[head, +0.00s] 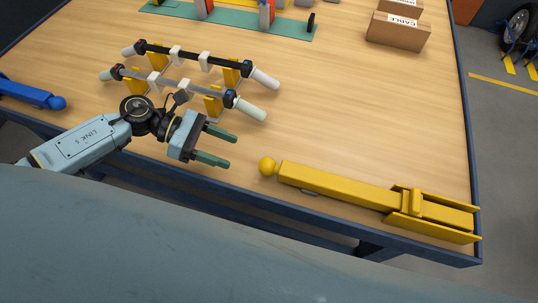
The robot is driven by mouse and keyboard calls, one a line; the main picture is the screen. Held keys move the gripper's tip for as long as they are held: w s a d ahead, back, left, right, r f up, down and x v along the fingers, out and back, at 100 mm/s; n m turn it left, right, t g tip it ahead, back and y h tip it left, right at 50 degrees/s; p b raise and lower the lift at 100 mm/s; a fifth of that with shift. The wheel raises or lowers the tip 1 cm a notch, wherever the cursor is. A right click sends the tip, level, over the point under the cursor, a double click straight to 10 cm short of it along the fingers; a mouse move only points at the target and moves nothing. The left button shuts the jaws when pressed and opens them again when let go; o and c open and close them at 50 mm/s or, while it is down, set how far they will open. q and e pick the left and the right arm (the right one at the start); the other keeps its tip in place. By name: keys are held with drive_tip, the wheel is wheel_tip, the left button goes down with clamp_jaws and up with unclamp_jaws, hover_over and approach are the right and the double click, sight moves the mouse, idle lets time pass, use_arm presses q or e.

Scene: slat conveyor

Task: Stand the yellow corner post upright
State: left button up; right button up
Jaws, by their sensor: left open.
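The yellow corner post (335,186) lies on its side near the table's front edge, at the right. Its round ball end (267,167) points left, and its wider bracket end (432,212) lies near the table's right front corner. My left gripper (233,149) is open and empty, with its two green fingers pointing right. It is to the left of the ball end, apart from it. My right gripper is not in view.
A conveyor section with rollers and yellow supports (214,101) stands behind my left gripper. A blue post (32,94) lies at the far left. Cardboard boxes (397,33) and a green mat (232,24) are at the back. The table's middle right is clear.

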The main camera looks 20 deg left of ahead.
sight(267, 165)
use_arm(q)
drive_tip(key=x, duration=0.4)
drive_tip(key=shift+s+r, duration=0.1)
drive_tip(key=shift+r, duration=0.05)
drive_tip(key=x, duration=0.6)
drive_tip(key=shift+d+f+p, duration=0.25)
drive_tip(key=shift+p, duration=0.05)
drive_tip(key=shift+d, duration=0.2)
drive_tip(key=shift+d+f, duration=0.1)
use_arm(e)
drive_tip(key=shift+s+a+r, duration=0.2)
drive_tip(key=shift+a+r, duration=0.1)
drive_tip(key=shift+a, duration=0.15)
